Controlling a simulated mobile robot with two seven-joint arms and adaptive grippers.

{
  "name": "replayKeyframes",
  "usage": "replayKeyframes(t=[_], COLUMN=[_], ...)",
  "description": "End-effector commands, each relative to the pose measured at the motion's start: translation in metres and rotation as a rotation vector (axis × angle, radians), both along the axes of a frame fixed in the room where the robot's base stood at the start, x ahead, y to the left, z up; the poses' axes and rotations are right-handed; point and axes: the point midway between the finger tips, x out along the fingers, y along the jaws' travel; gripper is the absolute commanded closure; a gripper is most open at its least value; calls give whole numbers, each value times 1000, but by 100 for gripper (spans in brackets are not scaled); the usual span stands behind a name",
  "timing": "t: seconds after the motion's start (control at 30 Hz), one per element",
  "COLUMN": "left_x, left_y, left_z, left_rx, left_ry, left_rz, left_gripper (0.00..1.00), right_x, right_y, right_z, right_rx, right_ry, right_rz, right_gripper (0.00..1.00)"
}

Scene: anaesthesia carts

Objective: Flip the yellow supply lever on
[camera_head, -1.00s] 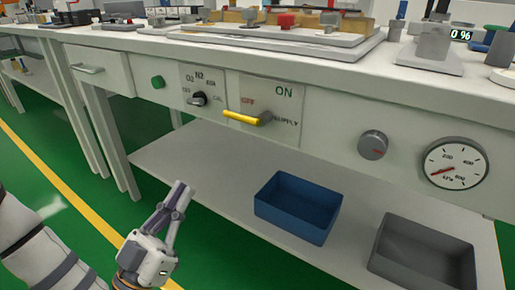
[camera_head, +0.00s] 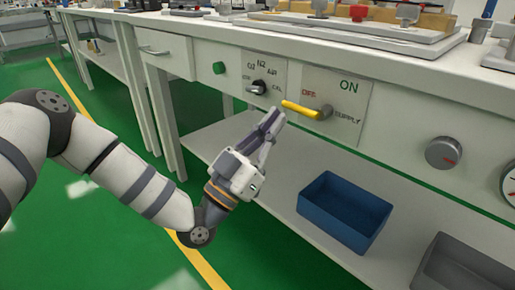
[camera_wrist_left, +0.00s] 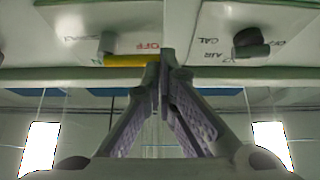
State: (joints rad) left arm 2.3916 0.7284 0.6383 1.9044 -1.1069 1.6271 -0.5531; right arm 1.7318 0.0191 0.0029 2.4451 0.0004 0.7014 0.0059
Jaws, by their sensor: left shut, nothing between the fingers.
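The yellow supply lever (camera_head: 301,109) sits on a white plate (camera_head: 346,88) on the bench front. Its handle points left from a grey pivot, beside the red OFF label, with green ON above. My left gripper (camera_head: 276,114) is shut and empty, with its fingertips just left of and slightly below the lever's free end. In the left wrist view, the lever (camera_wrist_left: 128,60) lies left of the fingertips (camera_wrist_left: 162,58), its end beside them. I cannot tell whether they touch. My right gripper is not in view.
A grey knob (camera_head: 443,153) is to the right. The lower shelf holds a blue bin (camera_head: 335,222) and a grey bin (camera_head: 462,268). Open floor lies at left.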

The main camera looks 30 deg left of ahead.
Motion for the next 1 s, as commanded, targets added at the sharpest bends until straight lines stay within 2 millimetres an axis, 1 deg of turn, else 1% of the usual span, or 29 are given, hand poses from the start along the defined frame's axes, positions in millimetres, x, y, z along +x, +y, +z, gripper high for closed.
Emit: replayKeyframes(t=[0.1, 0.2, 0.57, 0.73, 1.0], left_x=[7, 9, 9, 9, 9], left_y=[-3, -3, -3, -3, -2], left_z=[5, 7, 8, 12, 13], left_rx=[0, 1, 6, 44, 83], left_ry=[-1, 0, -3, -18, -31], left_rz=[1, 1, 0, -1, -1], left_gripper=[100, 100, 100, 100, 100], right_x=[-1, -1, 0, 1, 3], right_y=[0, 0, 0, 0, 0], right_z=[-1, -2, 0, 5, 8], right_rx=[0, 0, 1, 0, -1], right_ry=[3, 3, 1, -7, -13], right_rz=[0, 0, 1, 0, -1], right_gripper=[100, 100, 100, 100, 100])
